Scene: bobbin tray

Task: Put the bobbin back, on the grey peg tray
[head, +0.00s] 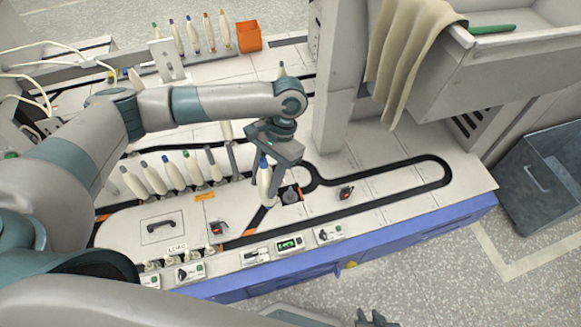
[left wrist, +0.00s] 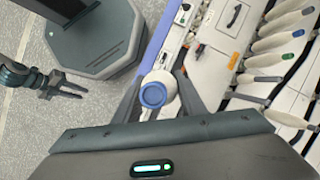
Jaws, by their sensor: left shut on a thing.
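A cream bobbin with a blue tip (head: 265,181) hangs roughly upright in my left gripper (head: 266,160). In the left wrist view I see it end-on, as a white disc with a blue ring (left wrist: 154,95), between the two fingers of my left gripper (left wrist: 158,100). In the head view it is above the machine top, beside a dark round piece with orange edges; I cannot tell whether its lower end touches anything. My right gripper (head: 374,319) is partly cut off at the bottom; in the left wrist view its fingers (left wrist: 70,87) stand apart and empty. I cannot make out the grey peg tray for certain.
A row of bobbins (head: 172,174) with grey, blue and green tips stands left of my left gripper. More bobbins (head: 194,36) stand at the back beside an orange bin (head: 249,37). A grey column (head: 333,90) rises close behind. The track loop (head: 400,172) lies right.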

